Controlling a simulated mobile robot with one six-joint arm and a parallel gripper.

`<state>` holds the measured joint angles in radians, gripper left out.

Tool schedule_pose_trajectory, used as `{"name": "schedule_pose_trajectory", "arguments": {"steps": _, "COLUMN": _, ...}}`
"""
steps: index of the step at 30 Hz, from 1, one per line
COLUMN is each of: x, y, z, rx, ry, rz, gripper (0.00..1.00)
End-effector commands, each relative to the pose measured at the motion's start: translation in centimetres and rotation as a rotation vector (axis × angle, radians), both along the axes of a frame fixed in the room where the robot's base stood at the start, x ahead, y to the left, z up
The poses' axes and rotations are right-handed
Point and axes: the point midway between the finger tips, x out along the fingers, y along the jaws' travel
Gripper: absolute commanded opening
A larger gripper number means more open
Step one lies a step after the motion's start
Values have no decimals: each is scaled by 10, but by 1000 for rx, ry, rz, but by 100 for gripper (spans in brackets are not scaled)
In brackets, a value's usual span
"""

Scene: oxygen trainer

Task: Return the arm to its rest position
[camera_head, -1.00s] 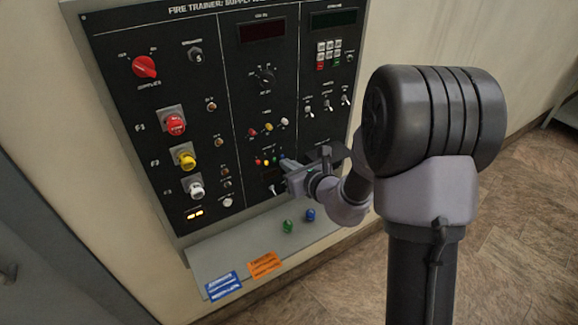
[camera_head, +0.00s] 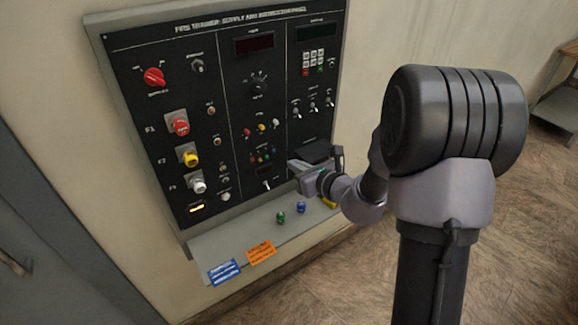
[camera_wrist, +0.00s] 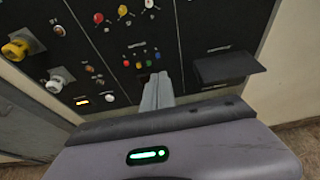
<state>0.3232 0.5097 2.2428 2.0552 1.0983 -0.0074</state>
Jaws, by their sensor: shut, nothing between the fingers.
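My arm reaches from the right toward the black control panel (camera_head: 215,60) on the wall. My gripper (camera_head: 294,163) is in front of the panel's lower right part, above the grey shelf (camera_head: 215,248). In the wrist view my gripper (camera_wrist: 158,88) shows its fingers together with nothing between them. They point at the panel below a row of small coloured buttons (camera_wrist: 145,62). The fingertips appear apart from the panel, though the exact gap is hard to judge.
The shelf holds a green knob (camera_head: 281,217), a blue knob (camera_head: 301,207), a blue label (camera_head: 224,271) and an orange label (camera_head: 261,252). A dark ledge (camera_wrist: 226,68) juts from the panel. A grey door (camera_head: 40,250) stands left. Open floor (camera_head: 340,285) lies below right.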

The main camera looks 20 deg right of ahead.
Motion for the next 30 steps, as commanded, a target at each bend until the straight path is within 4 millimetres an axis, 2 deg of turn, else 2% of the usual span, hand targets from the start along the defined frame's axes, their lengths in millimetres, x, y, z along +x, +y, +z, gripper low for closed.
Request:
{"name": "schedule_pose_trajectory", "arguments": {"steps": 17, "x": -2, "y": -2, "z": 2, "rx": -1, "ry": 1, "rz": 6, "gripper": 0}}
{"name": "schedule_pose_trajectory", "arguments": {"steps": 20, "x": -9, "y": 19, "z": 19, "rx": -49, "ry": -25, "rz": 94, "gripper": 0}}
{"name": "schedule_pose_trajectory", "arguments": {"steps": 23, "x": -47, "y": 79, "z": 61, "rx": -218, "ry": -102, "rz": 365, "gripper": 0}}
{"name": "schedule_pose_trajectory", "arguments": {"steps": 24, "x": -75, "y": 108, "z": 77, "rx": -328, "ry": -141, "rz": 514, "gripper": 0}}
{"name": "schedule_pose_trajectory", "arguments": {"steps": 26, "x": -128, "y": 143, "z": 92, "rx": -532, "ry": -203, "rz": 751, "gripper": 0}}
{"name": "schedule_pose_trajectory", "arguments": {"steps": 27, "x": -169, "y": 157, "z": 96, "rx": -696, "ry": -247, "rz": 911, "gripper": 0}}
{"name": "schedule_pose_trajectory", "arguments": {"steps": 29, "x": -226, "y": 161, "z": 92, "rx": -975, "ry": -300, "rz": 1132, "gripper": 0}}
{"name": "schedule_pose_trajectory", "arguments": {"steps": 30, "x": -256, "y": 154, "z": 87, "rx": -1153, "ry": -324, "rz": 1248, "gripper": 0}}
